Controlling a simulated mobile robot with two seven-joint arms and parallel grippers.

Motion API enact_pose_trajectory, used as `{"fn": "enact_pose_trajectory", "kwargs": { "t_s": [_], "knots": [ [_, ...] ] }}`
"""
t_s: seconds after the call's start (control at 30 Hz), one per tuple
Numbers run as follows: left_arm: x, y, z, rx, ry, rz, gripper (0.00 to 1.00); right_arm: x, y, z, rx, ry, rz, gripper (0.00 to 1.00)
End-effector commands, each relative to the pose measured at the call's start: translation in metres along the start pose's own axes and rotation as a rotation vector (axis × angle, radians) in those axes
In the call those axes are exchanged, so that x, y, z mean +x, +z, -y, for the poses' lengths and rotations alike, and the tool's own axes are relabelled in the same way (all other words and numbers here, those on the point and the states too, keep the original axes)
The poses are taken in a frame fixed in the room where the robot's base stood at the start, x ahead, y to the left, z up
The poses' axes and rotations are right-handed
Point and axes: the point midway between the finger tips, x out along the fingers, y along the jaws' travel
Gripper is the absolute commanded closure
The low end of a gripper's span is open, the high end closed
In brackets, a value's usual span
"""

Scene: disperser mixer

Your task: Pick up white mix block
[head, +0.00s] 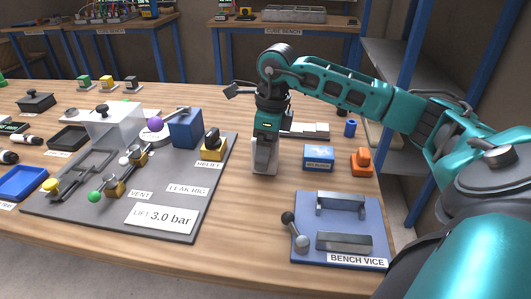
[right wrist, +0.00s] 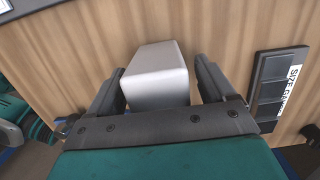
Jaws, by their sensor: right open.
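The white mix block (head: 264,163) stands on the wooden table right of the grey leak rig board, directly under my right gripper (head: 267,139). In the right wrist view the block (right wrist: 156,77) is a pale, smooth box between the two dark fingers of my right gripper (right wrist: 160,85). The fingers stand either side of it, with a visible gap on the right; whether the left finger touches it I cannot tell. My right gripper is open. Its fingertips are partly hidden in the head view. My left gripper is not in view.
The leak rig board (head: 170,225) with valves and a blue box (head: 186,129) lies to the left. The bench vice (head: 340,230) is at front right. A small blue box (head: 318,158) and an orange item (head: 361,163) stand right of the block. Bare table lies in front.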

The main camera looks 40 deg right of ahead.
Motion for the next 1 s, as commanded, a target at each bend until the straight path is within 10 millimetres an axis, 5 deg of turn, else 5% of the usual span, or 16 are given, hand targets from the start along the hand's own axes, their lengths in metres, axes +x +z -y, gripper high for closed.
{"fn": "enact_pose_trajectory", "kwargs": {
  "t_s": [0.33, 1.0],
  "knots": [
    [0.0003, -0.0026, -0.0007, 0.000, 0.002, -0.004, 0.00, 0.0079, 0.0002, -0.0003, -0.001, 0.000, 0.000, 0.19],
    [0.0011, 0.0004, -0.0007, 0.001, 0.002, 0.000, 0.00, 0.0071, 0.0004, -0.0002, -0.001, -0.001, 0.001, 0.77]
  ]
}}
